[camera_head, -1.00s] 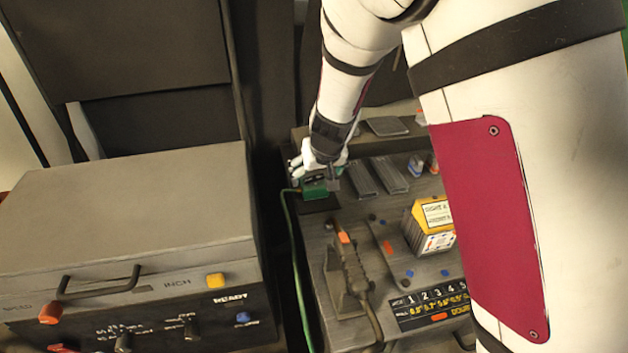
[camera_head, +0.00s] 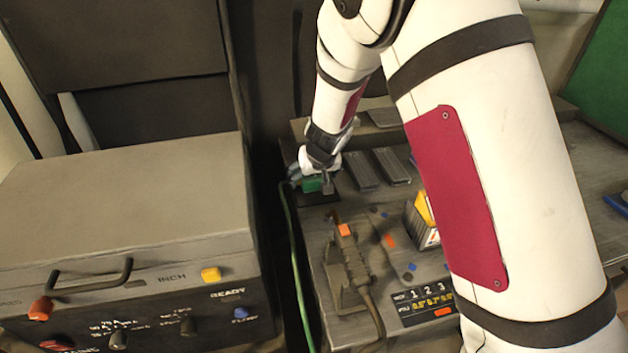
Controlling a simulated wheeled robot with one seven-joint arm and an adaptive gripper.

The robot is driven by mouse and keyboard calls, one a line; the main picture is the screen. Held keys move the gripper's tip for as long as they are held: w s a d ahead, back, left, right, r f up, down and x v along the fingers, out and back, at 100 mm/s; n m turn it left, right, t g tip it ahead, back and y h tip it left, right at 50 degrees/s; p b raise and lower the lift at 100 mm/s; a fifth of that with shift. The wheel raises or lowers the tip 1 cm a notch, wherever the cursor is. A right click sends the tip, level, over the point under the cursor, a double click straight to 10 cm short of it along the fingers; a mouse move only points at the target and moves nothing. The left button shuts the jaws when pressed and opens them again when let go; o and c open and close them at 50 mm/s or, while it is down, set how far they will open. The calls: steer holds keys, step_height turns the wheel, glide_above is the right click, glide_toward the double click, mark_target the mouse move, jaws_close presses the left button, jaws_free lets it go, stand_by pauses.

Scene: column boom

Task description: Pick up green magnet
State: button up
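The green magnet (camera_head: 311,184) is a small green block with a green cable running from it. It sits on a dark pad (camera_head: 318,199) at the far left corner of the grey workbench. My gripper (camera_head: 312,176) reaches down from above, right at the magnet, and covers much of it. The fingers are small and partly hidden behind my wrist, so I cannot tell whether they are closed on the magnet or around it.
A grey console (camera_head: 130,205) with buttons stands at the left. The green cable (camera_head: 293,250) hangs between it and the bench. A grey tool (camera_head: 355,275) with an orange button, a yellow box (camera_head: 424,207) and two grey bars (camera_head: 391,165) are on the bench.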

steer(key=c, duration=1.7)
steer(key=shift+r, duration=0.2)
